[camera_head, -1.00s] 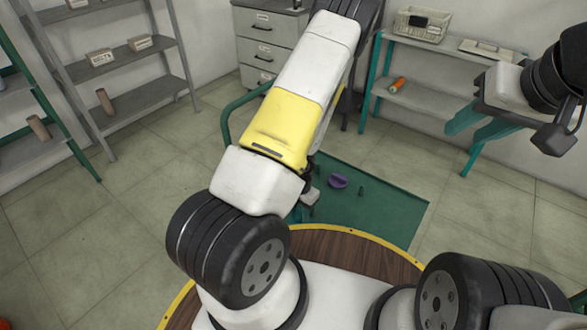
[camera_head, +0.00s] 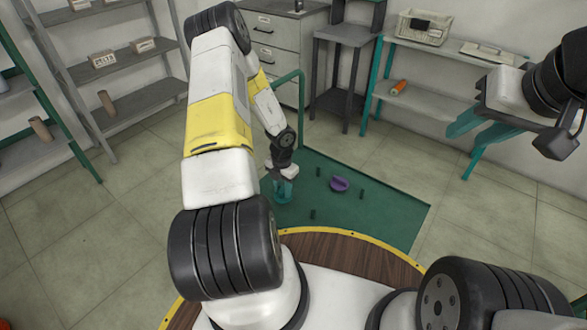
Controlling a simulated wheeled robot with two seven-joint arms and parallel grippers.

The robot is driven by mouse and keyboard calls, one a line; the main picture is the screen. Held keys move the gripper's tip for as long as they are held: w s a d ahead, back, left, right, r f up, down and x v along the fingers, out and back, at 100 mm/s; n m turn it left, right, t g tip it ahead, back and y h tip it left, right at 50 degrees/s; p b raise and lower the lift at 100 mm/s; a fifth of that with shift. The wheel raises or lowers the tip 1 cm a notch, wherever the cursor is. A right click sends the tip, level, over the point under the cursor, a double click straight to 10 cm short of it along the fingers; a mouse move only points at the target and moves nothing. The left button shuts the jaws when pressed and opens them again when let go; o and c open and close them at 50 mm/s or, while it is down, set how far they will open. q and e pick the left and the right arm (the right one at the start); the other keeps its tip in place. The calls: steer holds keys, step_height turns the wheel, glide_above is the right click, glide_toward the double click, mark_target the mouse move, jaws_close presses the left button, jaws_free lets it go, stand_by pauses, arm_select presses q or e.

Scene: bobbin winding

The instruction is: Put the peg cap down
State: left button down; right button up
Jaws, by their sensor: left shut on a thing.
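My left gripper (camera_head: 283,190), with teal fingers, is low over the left part of the green surface (camera_head: 395,215). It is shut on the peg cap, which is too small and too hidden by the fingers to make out. I cannot tell whether the cap touches the surface. Several short dark green pegs stand on the surface, one of them near its front edge (camera_head: 313,214). A purple piece (camera_head: 339,184) sits on the surface to the right of my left gripper, apart from it. My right gripper (camera_head: 470,148) is open and empty at the upper right, well away from the surface.
A teal rail (camera_head: 303,100) rises at the green surface's back left. A brown round top with a yellow rim (camera_head: 340,245) is in front. Shelves (camera_head: 130,95) stand at the left, drawers (camera_head: 270,45) and a rack with a basket (camera_head: 424,27) at the back.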

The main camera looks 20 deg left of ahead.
mark_target(281, 191)
arm_select(q)
steer(key=shift+w+a+f, duration=0.15)
steer(key=shift+w+a, duration=0.55)
steer(key=shift+w, duration=0.05)
steer(key=shift+f, duration=1.75)
steer(key=c, duration=1)
jaws_free()
steer(key=shift+c, duration=0.2)
steer(key=shift+r, duration=0.15)
